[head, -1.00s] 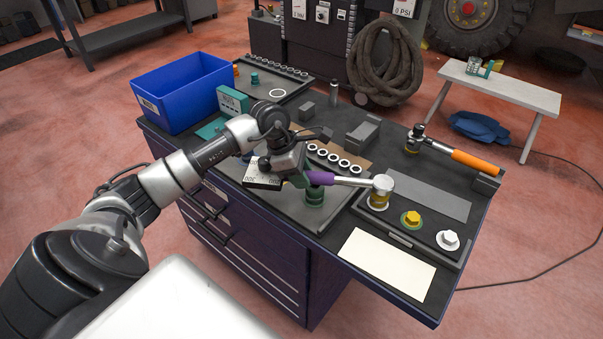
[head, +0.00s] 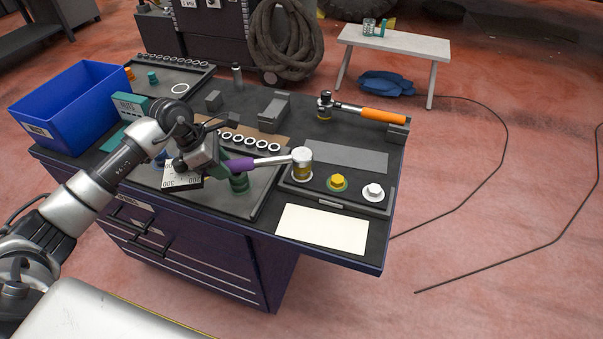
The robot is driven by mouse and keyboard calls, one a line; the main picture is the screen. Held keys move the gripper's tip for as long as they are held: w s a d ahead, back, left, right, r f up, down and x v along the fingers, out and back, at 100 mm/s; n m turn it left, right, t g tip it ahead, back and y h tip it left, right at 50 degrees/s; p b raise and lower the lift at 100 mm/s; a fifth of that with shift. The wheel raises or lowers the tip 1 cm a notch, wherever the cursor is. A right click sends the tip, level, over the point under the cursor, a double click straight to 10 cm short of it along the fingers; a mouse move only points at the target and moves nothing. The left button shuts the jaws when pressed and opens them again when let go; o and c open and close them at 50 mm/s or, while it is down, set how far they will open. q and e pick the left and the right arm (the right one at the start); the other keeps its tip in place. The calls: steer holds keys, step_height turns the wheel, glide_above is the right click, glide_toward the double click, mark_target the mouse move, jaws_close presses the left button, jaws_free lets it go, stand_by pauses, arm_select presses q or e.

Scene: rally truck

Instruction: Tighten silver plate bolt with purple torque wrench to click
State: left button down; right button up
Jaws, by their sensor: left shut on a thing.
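My left gripper (head: 218,163) is shut on the purple handle (head: 239,165) of the torque wrench. The wrench's silver shaft points right, and its round head (head: 302,156) is above a brass-coloured socket (head: 302,173) at the left spot of the dark bolt tray. Whether a bolt is under the socket is hidden. To its right in the tray stand a yellow hex bolt (head: 337,181) with a green ring and a silver-white hex bolt (head: 373,191) with a pale ring. Both are uncovered. My right gripper is not in view.
An orange-handled wrench (head: 383,116) lies at the bench's back right. A blank cream sheet (head: 322,229) lies at the front right. A blue bin (head: 68,112) stands at the left end. Several white rings (head: 250,142) stand in a row behind the purple handle. A green cylinder (head: 239,183) stands below the handle.

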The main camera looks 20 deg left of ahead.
arm_select(q)
steer(key=shift+w, duration=0.1)
steer(key=shift+w+a+m+g, duration=0.3)
steer(key=shift+w+m, duration=0.2)
steer(key=shift+w, duration=0.25)
steer(key=shift+w+a+m+g, duration=0.15)
steer(key=shift+w+a+m, duration=0.15)
steer(key=shift+w+m, duration=0.35)
steer(key=shift+w+a+m+g, duration=0.25)
steer(key=shift+w+a+m, duration=0.1)
steer(key=shift+w, duration=0.5)
steer(key=shift+w+a+m+g, duration=0.1)
steer(key=shift+w+m+g, duration=0.15)
steer(key=shift+w+m, duration=0.55)
steer(key=shift+w+a+m+g, duration=0.1)
steer(key=shift+w+m+g, duration=0.25)
steer(key=shift+w, duration=0.8)
steer(key=shift+s, duration=0.25)
steer(key=shift+s+n+t, duration=0.4)
steer(key=shift+s+n, duration=0.15)
steer(key=shift+s, duration=0.15)
